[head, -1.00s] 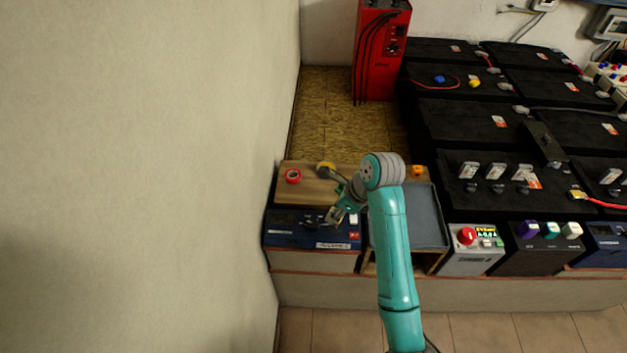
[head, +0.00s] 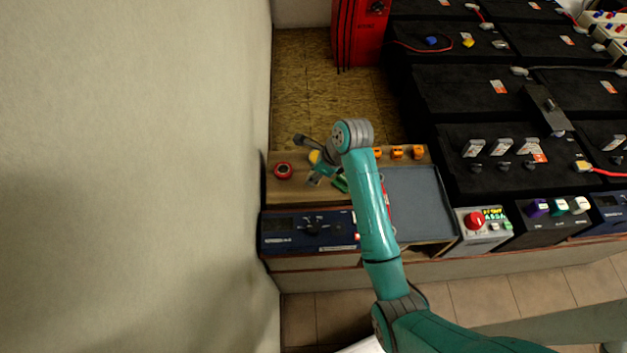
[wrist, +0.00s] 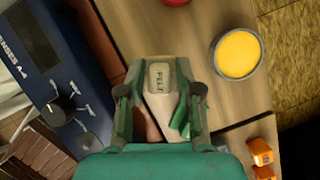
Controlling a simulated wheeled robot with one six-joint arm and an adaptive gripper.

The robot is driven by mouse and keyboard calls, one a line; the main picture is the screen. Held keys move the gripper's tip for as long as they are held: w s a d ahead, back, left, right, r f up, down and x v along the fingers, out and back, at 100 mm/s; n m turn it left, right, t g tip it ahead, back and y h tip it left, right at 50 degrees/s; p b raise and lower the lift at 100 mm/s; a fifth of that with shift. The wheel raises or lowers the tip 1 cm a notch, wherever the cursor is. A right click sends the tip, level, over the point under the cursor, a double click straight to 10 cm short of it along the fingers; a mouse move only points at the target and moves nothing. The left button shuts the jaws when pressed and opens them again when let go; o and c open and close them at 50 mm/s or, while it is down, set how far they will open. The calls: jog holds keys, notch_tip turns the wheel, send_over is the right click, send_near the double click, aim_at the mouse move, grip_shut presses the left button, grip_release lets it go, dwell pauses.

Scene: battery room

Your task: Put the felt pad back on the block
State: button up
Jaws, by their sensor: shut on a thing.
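In the wrist view a small pale piece marked "FELT" (wrist: 160,77), which I take for the felt pad, sits between the fingers of my gripper (wrist: 161,92). My gripper is shut on it. In the head view my gripper (head: 316,178) is over the wooden board (head: 290,190), and the pad is too small to make out there. A green piece (wrist: 185,115) shows beside the right finger in the wrist view. I cannot pick out the block with certainty; whether the pad touches anything below is unclear.
A red round item (head: 283,170) and a yellow-topped round item (wrist: 238,53) stand on the board. Small orange pieces (head: 397,152) are at its back right. A blue device with knobs (head: 290,232) lies in front. A grey tray (head: 425,205) is to the right, and black batteries stand beyond.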

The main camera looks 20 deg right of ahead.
aim_at(314, 188)
jog(key=shift+f, duration=2.1)
jog(key=shift+f, duration=0.1)
jog(key=o, duration=1)
jog(key=v, duration=1.2)
